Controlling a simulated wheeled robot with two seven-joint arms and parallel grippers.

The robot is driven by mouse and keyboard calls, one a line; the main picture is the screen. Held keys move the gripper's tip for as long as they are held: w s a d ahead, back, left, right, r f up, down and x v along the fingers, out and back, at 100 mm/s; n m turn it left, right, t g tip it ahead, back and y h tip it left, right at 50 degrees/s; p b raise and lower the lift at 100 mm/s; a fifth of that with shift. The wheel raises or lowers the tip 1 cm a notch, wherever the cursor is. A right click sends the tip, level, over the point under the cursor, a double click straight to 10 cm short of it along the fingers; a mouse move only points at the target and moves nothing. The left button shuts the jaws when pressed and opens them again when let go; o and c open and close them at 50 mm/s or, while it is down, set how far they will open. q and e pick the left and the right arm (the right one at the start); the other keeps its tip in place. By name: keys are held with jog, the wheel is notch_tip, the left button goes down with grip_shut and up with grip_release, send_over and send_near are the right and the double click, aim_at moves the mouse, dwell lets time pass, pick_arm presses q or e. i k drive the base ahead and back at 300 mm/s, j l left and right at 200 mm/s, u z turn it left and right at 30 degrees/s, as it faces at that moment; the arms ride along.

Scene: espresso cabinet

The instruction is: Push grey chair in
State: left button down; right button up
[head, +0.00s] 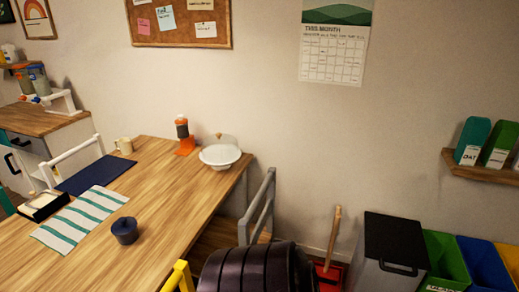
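The grey chair (269,203) stands at the right end of the wooden table (180,195). Its slatted back is upright, and a gap shows between the back and the table end. Part of a wooden surface shows low between them. A dark ribbed rounded shape at the bottom centre hides the lower part of the chair. Neither of my grippers can be made out in the head view.
A yellow chair part (179,278) rises at the table's near edge; a white chair (72,157) stands at the far side. A red dustpan (330,274), black bin (388,252) and coloured bins stand right of the grey chair. A bowl (220,155) sits near the table end.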

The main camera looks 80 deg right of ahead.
aim_at(222, 232)
jog(key=k+z, duration=0.1)
jog(key=z, duration=2.35)
jog(key=i+l, duration=0.2)
jog(key=l, duration=0.15)
jog(key=u, duration=0.05)
